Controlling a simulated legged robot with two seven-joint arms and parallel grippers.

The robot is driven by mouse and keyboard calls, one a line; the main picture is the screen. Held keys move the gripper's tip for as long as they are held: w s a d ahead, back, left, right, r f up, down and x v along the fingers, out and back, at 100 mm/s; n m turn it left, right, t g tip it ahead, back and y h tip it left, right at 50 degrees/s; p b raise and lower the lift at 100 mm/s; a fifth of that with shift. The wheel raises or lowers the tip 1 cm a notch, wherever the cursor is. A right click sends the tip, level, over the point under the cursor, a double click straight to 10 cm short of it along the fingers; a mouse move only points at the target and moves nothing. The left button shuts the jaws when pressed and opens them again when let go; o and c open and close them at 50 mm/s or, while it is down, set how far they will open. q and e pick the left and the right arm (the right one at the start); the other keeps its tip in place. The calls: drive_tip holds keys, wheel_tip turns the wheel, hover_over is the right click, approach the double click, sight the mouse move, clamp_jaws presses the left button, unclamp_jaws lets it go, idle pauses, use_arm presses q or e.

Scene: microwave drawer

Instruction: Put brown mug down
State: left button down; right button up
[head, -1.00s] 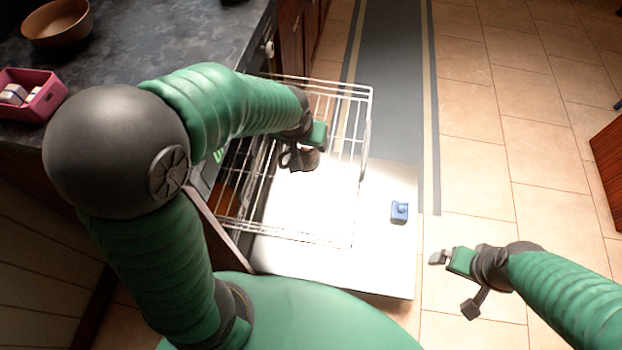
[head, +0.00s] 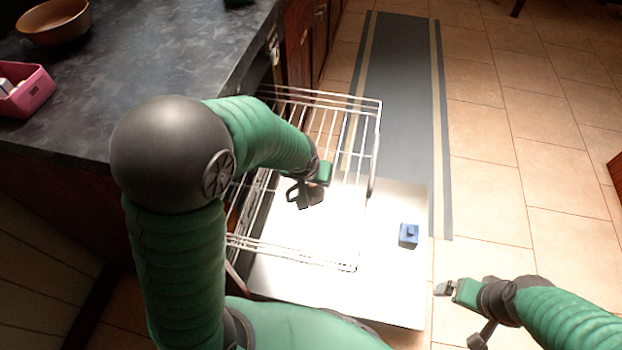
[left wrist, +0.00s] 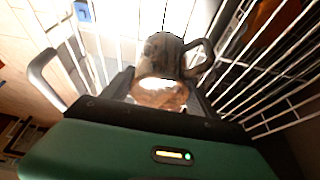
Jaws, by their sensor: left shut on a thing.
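The brown mug (left wrist: 162,55) shows in the left wrist view between the fingers of my left gripper (left wrist: 160,90), with its handle to the right. My left gripper (head: 306,192) is shut on it and is over the pulled-out wire rack (head: 368,150) in the head view. There the mug is hard to tell from the dark gripper parts. Wire bars show on both sides of the mug in the wrist view; I cannot tell whether it touches them. My right gripper (head: 445,288) is at the lower right, away from the rack, and its opening is unclear.
Below the rack is a flat white panel (head: 390,290) with a blue object (head: 409,235) on it. The dark counter (head: 150,65) at the left holds a brown bowl (head: 55,22) and a pink container (head: 28,92). Tiled floor (head: 490,200) is clear at the right.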

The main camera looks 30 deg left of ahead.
use_arm(q)
drive_tip(key=shift+f, duration=0.1)
drive_tip(key=shift+c, duration=1.1)
unclamp_jaws()
drive_tip(key=shift+r, duration=0.5)
drive_tip(key=a+p+v, duration=0.1)
drive_tip(key=p+v, duration=0.4)
drive_tip(key=v, duration=0.6)
drive_tip(key=shift+s+d, duration=0.25)
drive_tip(key=shift+d, duration=0.25)
